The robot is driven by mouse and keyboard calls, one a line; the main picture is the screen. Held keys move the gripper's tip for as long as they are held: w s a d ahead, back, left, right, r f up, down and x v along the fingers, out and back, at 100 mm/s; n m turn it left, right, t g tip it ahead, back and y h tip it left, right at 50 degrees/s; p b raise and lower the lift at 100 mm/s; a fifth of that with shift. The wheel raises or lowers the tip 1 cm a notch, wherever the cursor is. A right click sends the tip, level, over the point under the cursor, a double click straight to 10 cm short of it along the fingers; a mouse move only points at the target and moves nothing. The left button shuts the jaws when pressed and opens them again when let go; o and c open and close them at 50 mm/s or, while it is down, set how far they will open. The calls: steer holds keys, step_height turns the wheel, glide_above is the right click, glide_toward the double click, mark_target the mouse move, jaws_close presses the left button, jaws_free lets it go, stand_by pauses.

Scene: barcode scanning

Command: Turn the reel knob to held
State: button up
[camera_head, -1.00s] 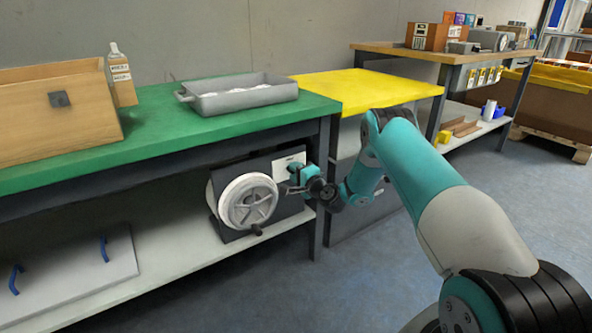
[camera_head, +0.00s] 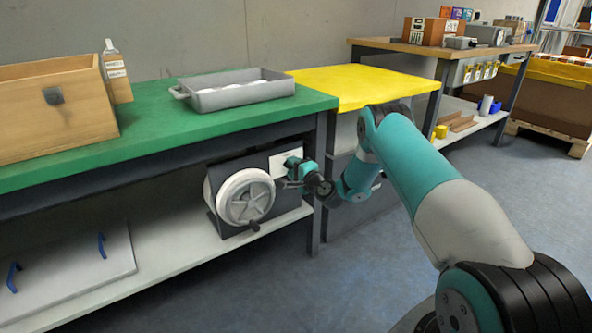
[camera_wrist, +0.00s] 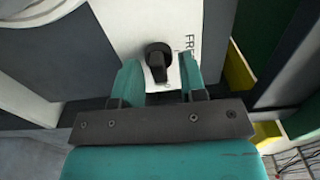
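The reel unit is a dark box with a white spoked wheel (camera_head: 245,197) on the shelf under the green bench. A white plate (camera_head: 279,161) is on its right side. In the wrist view, the black knob (camera_wrist: 158,62) sits on this white plate, its pointer end towards my gripper. Printed letters starting "FR" show at its right, partly cut off. My gripper (camera_wrist: 160,78) is open, with teal fingers apart to the left and right of the knob's lower end. I cannot tell whether either finger touches it. In the head view my gripper (camera_head: 290,168) hides the knob.
The green bench top (camera_head: 160,120) lies above the reel and carries a grey tray (camera_head: 235,93), a wooden box (camera_head: 55,115) and a bottle (camera_head: 116,78). A bench leg (camera_head: 320,170) stands close right of my gripper. A yellow-topped table (camera_head: 355,86) stands beyond it.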

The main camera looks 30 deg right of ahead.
steer(key=s+b, duration=1.7)
steer(key=b, duration=0.3)
steer(key=shift+s+d+b, duration=0.2)
steer(key=shift+d+b, duration=0.1)
